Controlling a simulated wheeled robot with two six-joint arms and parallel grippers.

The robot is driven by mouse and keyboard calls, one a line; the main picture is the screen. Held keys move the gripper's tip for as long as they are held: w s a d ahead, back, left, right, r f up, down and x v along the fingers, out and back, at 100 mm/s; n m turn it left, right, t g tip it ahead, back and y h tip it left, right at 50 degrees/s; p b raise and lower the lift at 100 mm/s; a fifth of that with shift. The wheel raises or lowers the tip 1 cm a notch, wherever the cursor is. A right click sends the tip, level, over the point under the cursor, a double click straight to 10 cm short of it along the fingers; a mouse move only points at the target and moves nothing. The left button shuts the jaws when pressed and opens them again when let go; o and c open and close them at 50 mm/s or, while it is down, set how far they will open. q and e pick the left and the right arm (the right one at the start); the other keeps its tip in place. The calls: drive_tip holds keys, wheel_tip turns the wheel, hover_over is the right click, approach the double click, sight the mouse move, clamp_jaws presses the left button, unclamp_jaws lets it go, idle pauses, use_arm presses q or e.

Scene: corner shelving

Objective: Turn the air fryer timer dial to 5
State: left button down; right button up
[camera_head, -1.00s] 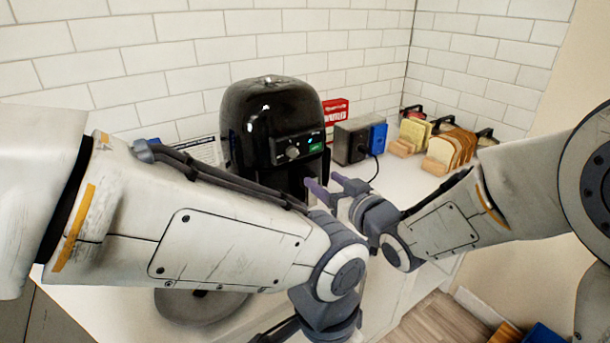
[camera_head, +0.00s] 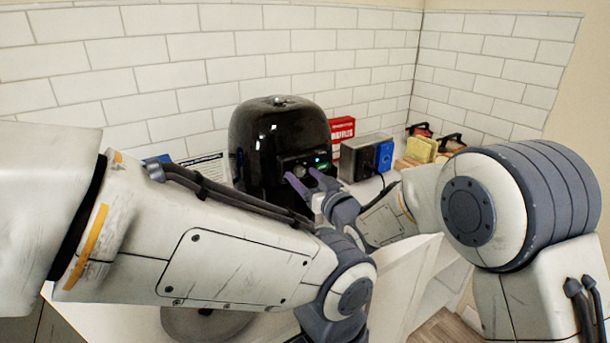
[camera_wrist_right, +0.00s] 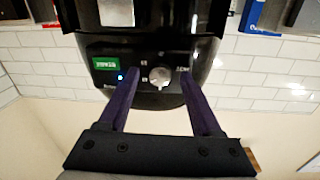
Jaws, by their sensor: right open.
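The black air fryer (camera_head: 275,130) stands on the counter against the tiled wall. Its front panel carries a silver round dial (camera_wrist_right: 159,76), a green display (camera_wrist_right: 104,64) and a small blue light; the wrist view shows the panel upside down. My right gripper (camera_head: 305,178) is open and empty in front of the panel.
Right of the fryer are a red box (camera_head: 341,130), a grey appliance (camera_head: 362,158) and a blue box (camera_head: 385,156). Bread slices (camera_head: 420,149) lie farther right. A white printed card (camera_head: 205,166) stands left of the fryer. A round grey object (camera_head: 205,325) sits below my left arm.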

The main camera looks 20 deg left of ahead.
clamp_jaws()
drive_tip(key=shift+f, duration=0.1)
drive_tip(key=shift+f+n+b, duration=0.1)
drive_tip(key=shift+n+b, duration=0.2)
drive_tip(key=shift+b, duration=0.45)
drive_tip(key=n+b, duration=0.9)
drive_tip(key=b, duration=0.3)
drive_tip(key=shift+f+y, duration=0.15)
drive_tip(key=shift+y, duration=0.15)
drive_tip(key=shift+w+r+n+b, duration=0.1)
drive_tip(key=shift+r+n+b, duration=0.1)
drive_tip(key=shift+n+b, duration=1.1)
